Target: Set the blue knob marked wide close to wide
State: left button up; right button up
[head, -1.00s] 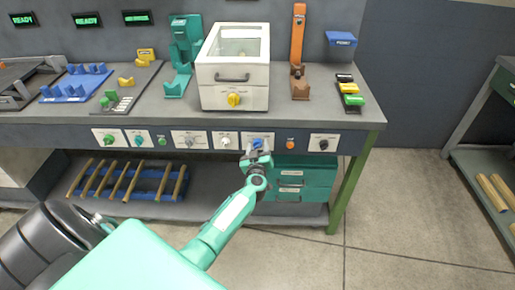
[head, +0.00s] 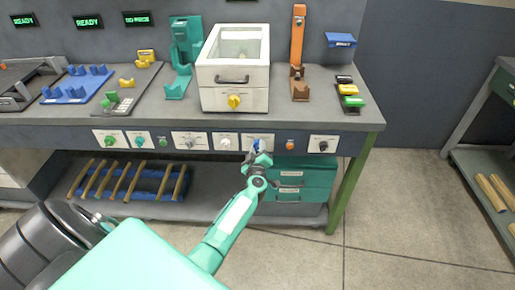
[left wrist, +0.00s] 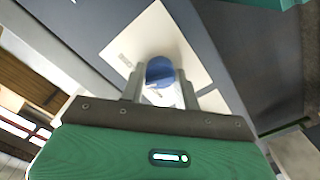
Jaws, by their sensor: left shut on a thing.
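The blue knob (head: 257,145) sits on a white plate on the front panel of the bench, right of the middle. My left gripper (head: 258,155) is at the knob, with its fingers pointing at the panel. In the left wrist view the blue knob (left wrist: 160,72) lies between the two fingers of my left gripper (left wrist: 160,90), which are shut on it. The plate (left wrist: 185,45) shows around it, turned in that view, with small print too small to read. My right gripper is in neither view.
Other knobs and buttons line the panel: a white knob (head: 225,143) to the left, an orange button (head: 290,145) and a black knob (head: 323,146) to the right. A white box with a yellow knob (head: 233,101) stands above. Green drawers (head: 300,180) sit below.

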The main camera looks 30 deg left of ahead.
pick_arm(q)
jog(key=shift+n, duration=1)
jog(key=shift+f+n+b, duration=0.1)
jog(key=shift+n+b, duration=1.15)
jog(key=shift+n, duration=4.55)
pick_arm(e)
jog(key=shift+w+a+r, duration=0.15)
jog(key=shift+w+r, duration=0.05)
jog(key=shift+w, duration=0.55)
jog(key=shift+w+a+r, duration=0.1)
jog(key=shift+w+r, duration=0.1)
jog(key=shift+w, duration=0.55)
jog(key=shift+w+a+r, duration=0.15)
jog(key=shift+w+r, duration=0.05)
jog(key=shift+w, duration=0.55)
pick_arm(q)
jog(key=o, duration=1)
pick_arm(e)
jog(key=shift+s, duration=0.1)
pick_arm(q)
jog(key=shift+d, duration=0.1)
